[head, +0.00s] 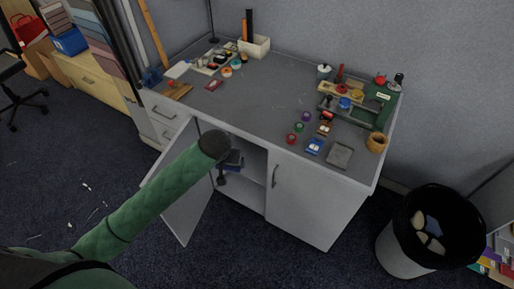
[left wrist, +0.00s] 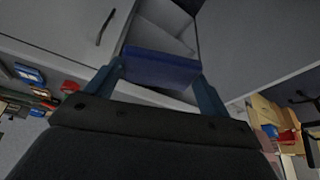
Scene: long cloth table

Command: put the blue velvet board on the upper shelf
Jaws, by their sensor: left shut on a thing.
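The blue velvet board (left wrist: 160,68) is held between the two fingers of my left gripper (left wrist: 158,78), in the left wrist view. In the head view the board (head: 234,158) shows as a small dark blue patch just past the dark end of my green left arm. My left gripper is at the open doorway of the cabinet under the table. Inside, a pale shelf (head: 254,172) shows to the right of the gripper; the arm hides part of the opening. The cabinet interior (left wrist: 165,28) lies beyond the board in the left wrist view. My right gripper is not in view.
The left cabinet door (head: 190,212) stands open; the right door (head: 300,197) is shut. Tools, small cases and a tray (head: 340,155) lie on the grey tabletop (head: 262,105). A black-lined bin (head: 395,246) stands at the right.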

